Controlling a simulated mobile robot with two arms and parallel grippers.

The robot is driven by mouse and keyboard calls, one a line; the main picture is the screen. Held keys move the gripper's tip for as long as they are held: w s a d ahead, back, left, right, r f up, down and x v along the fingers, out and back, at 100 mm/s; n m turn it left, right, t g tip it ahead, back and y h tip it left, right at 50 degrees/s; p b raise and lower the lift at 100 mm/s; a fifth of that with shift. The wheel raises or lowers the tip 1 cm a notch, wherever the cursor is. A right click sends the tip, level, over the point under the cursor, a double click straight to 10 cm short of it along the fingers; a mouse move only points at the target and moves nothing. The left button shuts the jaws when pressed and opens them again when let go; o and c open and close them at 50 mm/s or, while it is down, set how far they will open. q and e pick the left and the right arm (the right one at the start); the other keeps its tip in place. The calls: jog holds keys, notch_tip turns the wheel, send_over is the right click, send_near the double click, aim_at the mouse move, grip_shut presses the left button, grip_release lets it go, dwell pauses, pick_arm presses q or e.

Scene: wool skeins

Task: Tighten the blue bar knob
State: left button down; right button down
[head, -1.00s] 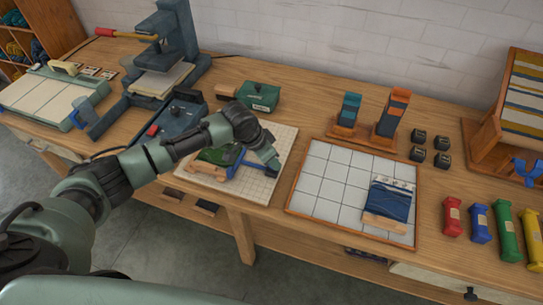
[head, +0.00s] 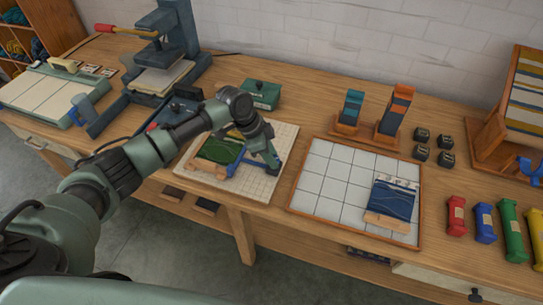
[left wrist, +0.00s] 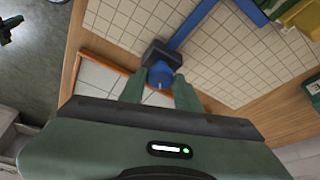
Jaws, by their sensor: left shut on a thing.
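The blue bar knob (left wrist: 160,74) sits on a dark block at the end of the blue bar (left wrist: 197,22) in the left wrist view. My left gripper (left wrist: 158,86) has its two green fingers on either side of the knob, shut on it. In the head view, my left gripper (head: 269,158) reaches down to the right side of the pale gridded board (head: 284,139). The blue bar (head: 239,162) lies there beside a green woven piece (head: 218,150). The knob is mostly hidden by my fingers in the head view. My right gripper is not in view.
A white tiled tray (head: 320,180) with a blue wool piece (head: 392,200) lies to the right. A green box (head: 262,95) stands behind the board. A dark press (head: 170,50) stands at the left. Coloured skeins (head: 485,222) lie at the far right.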

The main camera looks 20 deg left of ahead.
pick_arm(q)
jog(key=c, duration=1)
grip_release()
jog(key=shift+c, duration=0.2)
jog(key=shift+r, duration=0.1)
jog(key=b+v, duration=0.1)
jog(key=v, duration=0.6)
jog(key=shift+a+r, duration=0.25)
jog(key=shift+r, duration=0.05)
jog(key=shift+s, duration=0.1)
